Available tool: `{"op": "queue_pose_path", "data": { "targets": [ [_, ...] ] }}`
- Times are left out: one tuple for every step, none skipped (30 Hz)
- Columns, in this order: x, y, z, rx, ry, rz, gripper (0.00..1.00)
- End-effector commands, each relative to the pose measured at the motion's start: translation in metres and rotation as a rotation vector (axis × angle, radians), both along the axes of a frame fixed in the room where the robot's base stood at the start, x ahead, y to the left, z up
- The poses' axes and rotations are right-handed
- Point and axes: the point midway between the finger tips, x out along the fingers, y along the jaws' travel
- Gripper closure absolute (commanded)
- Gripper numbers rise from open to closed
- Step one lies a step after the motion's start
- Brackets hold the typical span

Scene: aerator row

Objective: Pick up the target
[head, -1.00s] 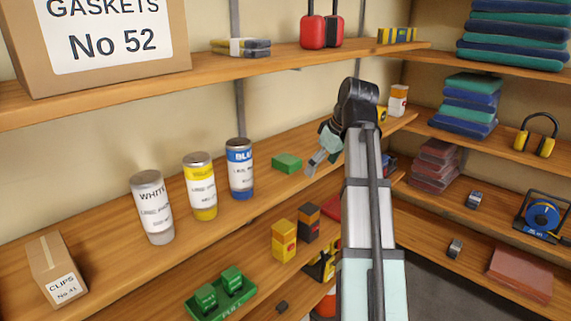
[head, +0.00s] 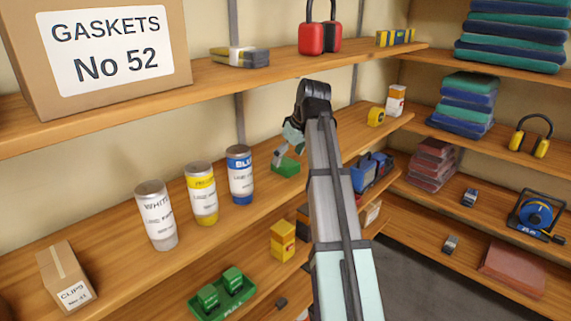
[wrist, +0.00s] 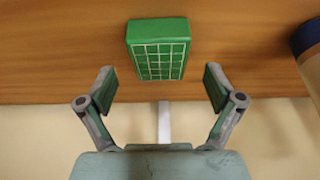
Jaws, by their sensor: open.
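The picture does not label a target; the thing in front of my gripper is a green block (head: 286,167) on the middle shelf, right of the blue-labelled can. In the wrist view the green block (wrist: 158,49) shows a face with a pale grid and lies on the wooden shelf. My gripper (wrist: 158,86) is open and empty, with one finger on each side below the block in the picture. The block is beyond the fingertips, not between them. In the head view my gripper (head: 283,156) is close to the block and overlaps it.
A blue-labelled can (head: 241,174), a yellow-labelled can (head: 201,194) and a white can (head: 156,215) stand to the left on the same shelf. A yellow tape measure (head: 376,117) is to the right. The upper shelf (head: 230,80) runs above. The shelf around the block is mostly clear.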

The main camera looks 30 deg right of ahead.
Motion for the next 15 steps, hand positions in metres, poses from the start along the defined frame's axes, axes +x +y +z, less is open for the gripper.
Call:
{"op": "queue_pose_path", "data": {
  "targets": [
    [0.003, 0.001, -0.005, 0.001, 0.004, 0.0, 0.08],
    [0.004, 0.002, -0.01, 0.001, 0.003, 0.0, 0.08],
    [0.005, 0.002, -0.015, 0.001, 0.002, -0.001, 0.08],
    [0.006, 0.003, -0.018, 0.001, 0.002, -0.001, 0.08],
    [0.007, 0.003, -0.021, 0.001, 0.002, -0.001, 0.08],
    [0.009, 0.004, -0.024, 0.001, 0.002, -0.001, 0.08],
    [0.009, 0.004, -0.026, 0.0, 0.001, -0.001, 0.08],
    [0.01, 0.004, -0.027, 0.0, 0.001, -0.001, 0.08],
    [0.01, 0.004, -0.027, -0.001, 0.0, 0.0, 0.08],
    [0.01, 0.004, -0.028, -0.001, 0.0, 0.0, 0.08],
    [0.01, 0.004, -0.028, -0.001, 0.0, 0.0, 0.08],
    [0.011, 0.004, -0.028, -0.001, 0.0, 0.0, 0.08],
    [0.01, 0.004, -0.028, -0.001, 0.0, 0.0, 0.08],
    [0.01, 0.004, -0.028, -0.001, 0.0, 0.0, 0.08],
    [0.01, 0.004, -0.028, -0.001, 0.0, 0.0, 0.12]
  ]
}}
